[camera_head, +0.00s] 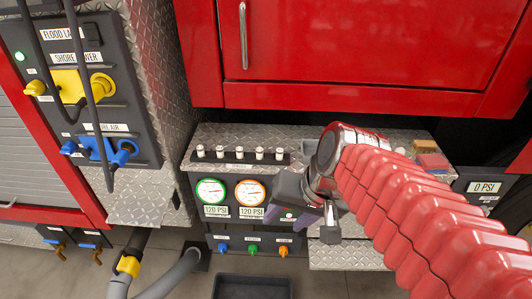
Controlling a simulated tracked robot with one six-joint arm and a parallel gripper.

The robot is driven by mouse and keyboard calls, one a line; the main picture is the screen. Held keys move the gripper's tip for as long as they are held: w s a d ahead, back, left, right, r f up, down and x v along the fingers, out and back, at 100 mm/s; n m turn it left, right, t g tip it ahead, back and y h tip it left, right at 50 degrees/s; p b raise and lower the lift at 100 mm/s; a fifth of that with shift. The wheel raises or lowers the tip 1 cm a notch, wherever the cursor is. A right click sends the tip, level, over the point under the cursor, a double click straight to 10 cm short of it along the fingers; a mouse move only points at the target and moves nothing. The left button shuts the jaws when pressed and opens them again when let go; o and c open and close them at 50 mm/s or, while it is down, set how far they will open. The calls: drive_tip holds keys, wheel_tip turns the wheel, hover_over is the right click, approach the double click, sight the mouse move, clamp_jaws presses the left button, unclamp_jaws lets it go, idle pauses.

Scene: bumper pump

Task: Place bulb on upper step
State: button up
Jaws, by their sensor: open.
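Several small white bulbs (240,153) stand upright in a row in a black strip on the diamond-plate upper step (290,133). My gripper (276,213) is open, in front of the gauge panel and below the right end of the bulb row. It is apart from the bulbs in the picture, and no bulb shows between its jaws. My red-sleeved arm and wrist cover the middle and right part of the upper step. A lower diamond-plate step (345,257) shows below my wrist.
Two round gauges (230,190) sit on the panel below the bulbs. Blue, green and orange knobs (252,250) stick out under them. A black bin (252,287) is on the floor. A red box (432,162) lies at the step's right end. Cables and hoses are at left.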

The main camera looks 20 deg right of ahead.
drive_tip(key=shift+s+d+r+n+t+h, duration=0.3)
drive_tip(key=shift+s+r+n+h, duration=0.15)
drive_tip(key=shift+n, duration=0.25)
drive_tip(key=shift+s+d+r+n+t+h, duration=0.2)
drive_tip(key=shift+s+r+n+t+h, duration=0.2)
drive_tip(key=shift+n, duration=0.3)
drive_tip(key=shift+s+d+r+n+t+h, duration=0.3)
drive_tip(key=shift+s+n+h, duration=0.2)
drive_tip(key=shift+n, duration=0.2)
